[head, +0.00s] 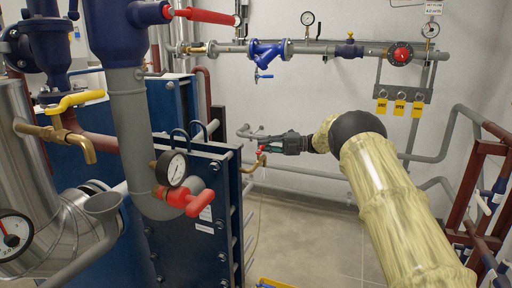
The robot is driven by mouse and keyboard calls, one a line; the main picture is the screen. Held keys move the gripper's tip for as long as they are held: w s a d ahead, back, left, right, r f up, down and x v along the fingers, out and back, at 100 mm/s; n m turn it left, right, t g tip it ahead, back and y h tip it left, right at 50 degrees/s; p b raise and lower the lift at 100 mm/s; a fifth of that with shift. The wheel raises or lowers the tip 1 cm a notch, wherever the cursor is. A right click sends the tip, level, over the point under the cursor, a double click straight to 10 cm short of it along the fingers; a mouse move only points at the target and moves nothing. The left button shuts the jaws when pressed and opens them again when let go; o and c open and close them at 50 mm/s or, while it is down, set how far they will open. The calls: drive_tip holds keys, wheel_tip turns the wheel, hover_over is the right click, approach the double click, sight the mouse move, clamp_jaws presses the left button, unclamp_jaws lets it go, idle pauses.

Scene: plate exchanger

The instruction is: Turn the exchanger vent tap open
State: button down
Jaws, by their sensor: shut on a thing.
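The exchanger vent tap is a small brass tap (255,167) on a grey pipe by the far right side of the blue plate exchanger (170,215). Its spout bends down. A small red and green handle (267,150) sits above it. My gripper (274,144), dark grey, reaches in from the right at the end of my pale yellow sleeved arm. It is shut on the handle. The fingertips are small and partly hide the handle, so its exact angle is hard to tell.
A grey pipe with a gauge (172,167) and red handle (180,200) stands in the left foreground. A yellow-handled brass tap (74,102) is at far left. Pipes with a blue strainer (267,53) line the back wall. Clear floor (300,235) lies below my arm.

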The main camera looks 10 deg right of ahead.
drive_tip(key=shift+f, duration=0.2)
drive_tip(key=c, duration=1.4)
unclamp_jaws()
drive_tip(key=shift+c, duration=0.2)
drive_tip(key=shift+r, duration=0.15)
drive_tip(key=s+d, duration=0.2)
drive_tip(key=d, duration=0.9)
drive_tip(key=shift+s+d, duration=0.15)
drive_tip(key=shift+d, duration=0.25)
